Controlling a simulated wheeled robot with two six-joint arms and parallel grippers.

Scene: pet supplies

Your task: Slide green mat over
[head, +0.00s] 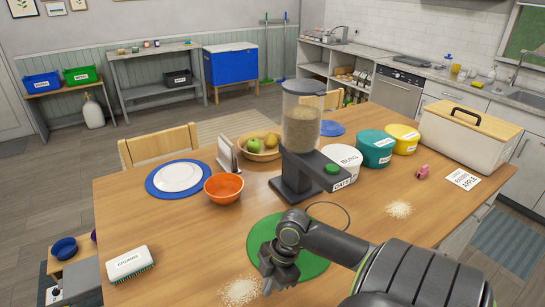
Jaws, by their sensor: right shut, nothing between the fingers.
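The round green mat (308,264) lies flat on the wooden table, in front of the food dispenser. My right gripper (268,284) is over the mat's front left part, pointing down, with its fingers shut and nothing between them. My right arm comes in from the lower right and hides much of the mat's middle and right side. I cannot tell whether the fingertips touch the mat. My left gripper does not show.
The grey dispenser (301,120) stands just behind the mat. Spilled grains (239,291) lie left of the gripper, and more (398,209) lie at right. An orange bowl (223,187), a blue mat with a white plate (180,177) and a brush (130,264) stand at left.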

